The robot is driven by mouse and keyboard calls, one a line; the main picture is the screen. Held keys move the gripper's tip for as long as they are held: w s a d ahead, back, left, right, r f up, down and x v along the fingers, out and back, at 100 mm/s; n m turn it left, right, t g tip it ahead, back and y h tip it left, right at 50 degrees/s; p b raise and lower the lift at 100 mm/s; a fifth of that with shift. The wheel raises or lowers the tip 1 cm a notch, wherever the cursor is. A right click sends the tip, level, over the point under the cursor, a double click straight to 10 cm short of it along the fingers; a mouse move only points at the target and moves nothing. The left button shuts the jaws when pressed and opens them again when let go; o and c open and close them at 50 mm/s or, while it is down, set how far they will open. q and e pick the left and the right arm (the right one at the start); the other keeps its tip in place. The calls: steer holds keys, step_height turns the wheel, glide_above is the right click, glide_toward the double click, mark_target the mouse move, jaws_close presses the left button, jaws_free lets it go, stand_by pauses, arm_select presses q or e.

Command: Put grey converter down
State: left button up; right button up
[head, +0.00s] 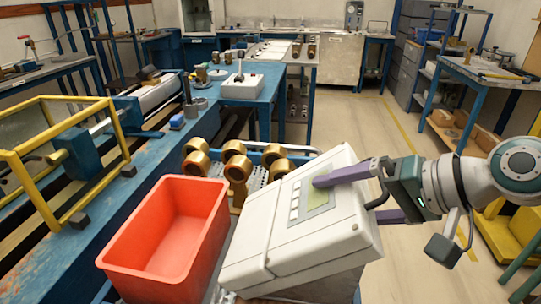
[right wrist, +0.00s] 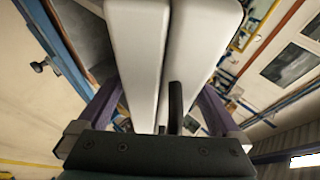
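The grey converter (head: 305,225), a pale box with a small greenish display and a row of buttons, is in the front middle of the head view, tilted. My right gripper (head: 350,198) comes in from the right with its purple fingers on either side of the box, one across the display face and one behind. In the right wrist view the converter (right wrist: 180,60) fills the space between the fingers, and the gripper looks shut on it. The underside of the converter and what is below it are mostly hidden. My left gripper is not in view.
An orange-red bin (head: 165,240) stands just left of the converter. Several brass meters (head: 238,168) sit on a bench behind it. A yellow frame (head: 60,150) is at the left. A white box (head: 242,87) is on the blue table behind. Open floor lies at the right.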

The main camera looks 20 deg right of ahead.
steer(key=shift+r, duration=0.25)
steer(key=p+v, duration=0.1)
steer(key=v, duration=1.1)
steer(key=s+a+f+n+g+h, duration=0.5)
steer(key=s+a+f+n, duration=0.1)
steer(key=s+a+n, duration=0.4)
steer(key=s+a, duration=0.1)
steer(key=s, duration=0.1)
steer(key=shift+s+g, duration=0.3)
steer(key=shift+g, duration=0.1)
steer(key=shift+s+d, duration=0.1)
